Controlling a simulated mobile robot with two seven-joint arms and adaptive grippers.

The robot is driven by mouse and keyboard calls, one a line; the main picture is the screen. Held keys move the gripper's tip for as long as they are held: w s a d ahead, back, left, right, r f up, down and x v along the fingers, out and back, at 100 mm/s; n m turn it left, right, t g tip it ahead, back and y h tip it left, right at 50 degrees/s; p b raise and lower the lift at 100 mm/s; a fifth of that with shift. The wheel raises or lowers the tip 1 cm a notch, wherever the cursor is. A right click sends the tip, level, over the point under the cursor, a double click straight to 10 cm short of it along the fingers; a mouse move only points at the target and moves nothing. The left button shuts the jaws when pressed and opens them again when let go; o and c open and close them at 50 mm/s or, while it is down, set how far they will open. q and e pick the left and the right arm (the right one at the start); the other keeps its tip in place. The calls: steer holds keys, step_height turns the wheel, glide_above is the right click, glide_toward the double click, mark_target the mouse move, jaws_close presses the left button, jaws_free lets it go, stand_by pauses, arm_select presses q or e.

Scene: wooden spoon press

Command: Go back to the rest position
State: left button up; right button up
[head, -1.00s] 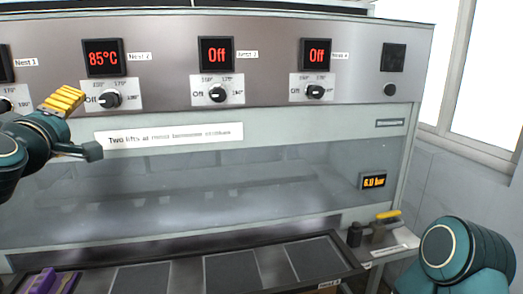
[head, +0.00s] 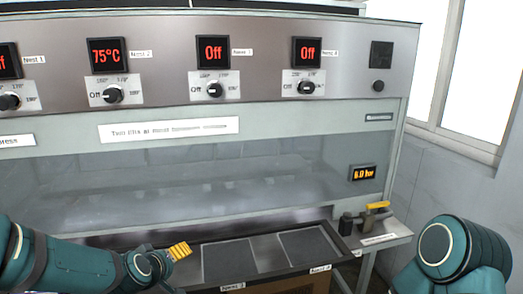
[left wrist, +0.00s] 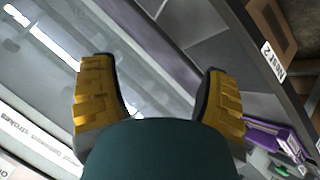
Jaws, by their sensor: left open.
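One yellow ribbed finger shows in the head view. In the left wrist view my left gripper (left wrist: 160,92) has both yellow fingers spread wide with nothing between them. My right arm shows only as a teal link at the right; its gripper is out of frame. The Nest 2 display (head: 106,55) reads 75°C above its knob (head: 112,95). The Nest 3 display (head: 212,51) and the Nest 4 display (head: 306,51) read Off.
The clear press front (head: 250,175) stands behind the tray. In the left wrist view a purple object (left wrist: 280,135) lies at the right.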

arm_select(q)
steer(key=s+d+f+m+g+h, duration=0.1)
steer(key=s+d+f+m+g, duration=0.2)
steer(key=s+d+f, duration=0.3)
steer(key=s+d+f+m+g+h, duration=0.2)
steer(key=s+d+f+g, duration=0.3)
steer(key=s+f, duration=1.1)
step_height(320, 180, down, 5)
steer(key=shift+s+d+r+m+g, duration=0.15)
steer(key=shift+s+d+m+g, duration=0.2)
steer(key=shift+d+m, duration=0.55)
steer(key=shift+w+d, duration=0.1)
